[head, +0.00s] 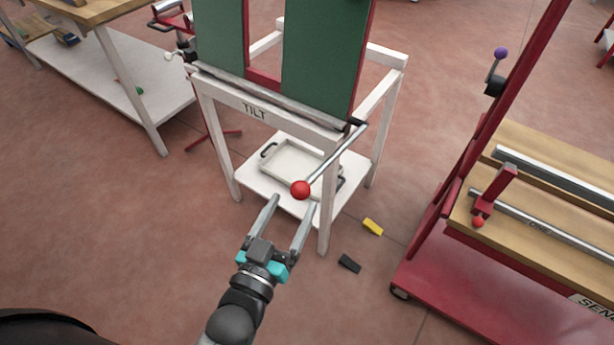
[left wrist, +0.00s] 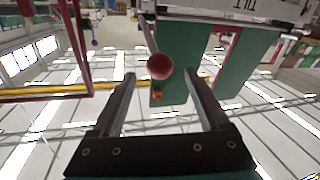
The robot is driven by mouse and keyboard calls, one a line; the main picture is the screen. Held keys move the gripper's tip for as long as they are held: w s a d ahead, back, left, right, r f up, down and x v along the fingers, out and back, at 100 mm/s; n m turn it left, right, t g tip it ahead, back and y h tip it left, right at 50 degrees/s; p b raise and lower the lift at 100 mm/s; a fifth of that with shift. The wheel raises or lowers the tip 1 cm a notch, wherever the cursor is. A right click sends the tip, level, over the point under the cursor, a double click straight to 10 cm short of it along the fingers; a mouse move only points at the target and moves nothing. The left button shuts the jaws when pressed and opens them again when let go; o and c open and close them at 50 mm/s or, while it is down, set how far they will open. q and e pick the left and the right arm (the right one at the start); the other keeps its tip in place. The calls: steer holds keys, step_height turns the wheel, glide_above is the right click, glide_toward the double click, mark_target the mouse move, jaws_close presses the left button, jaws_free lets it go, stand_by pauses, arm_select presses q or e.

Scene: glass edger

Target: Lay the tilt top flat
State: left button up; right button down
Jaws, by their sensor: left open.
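The tilt top (head: 320,55) stands steeply upright on a white frame marked TILT (head: 255,110); it has green panels and red edging. A metal lever (head: 340,150) at the frame's right corner slopes down to a red ball knob (head: 300,190). My left gripper (head: 293,203) is open, its fingertips close to the knob. In the left wrist view the knob (left wrist: 159,66) appears between the tips of the open fingers (left wrist: 160,75), with the green top behind; contact cannot be told. My right gripper is not in view.
A tray (head: 300,160) lies on the frame's lower shelf. Yellow (head: 373,227) and black (head: 349,264) pieces lie on the floor. A red machine with a wooden bed (head: 560,180) stands at right, a white-shelved bench (head: 110,80) at left. The floor at front left is clear.

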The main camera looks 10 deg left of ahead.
arm_select(q)
steer(key=w, duration=0.2)
steer(key=w+b, duration=0.1)
steer(key=w, duration=0.2)
steer(key=w+d, duration=0.1)
steer(key=w, duration=0.1)
steer(key=shift+w, duration=0.25)
steer(key=shift+w+b, duration=0.3)
steer(key=shift+w, duration=0.15)
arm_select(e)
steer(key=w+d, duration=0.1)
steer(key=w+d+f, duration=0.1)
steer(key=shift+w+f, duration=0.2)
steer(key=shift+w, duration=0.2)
arm_select(q)
steer(key=shift+c, duration=0.3)
jaws_close()
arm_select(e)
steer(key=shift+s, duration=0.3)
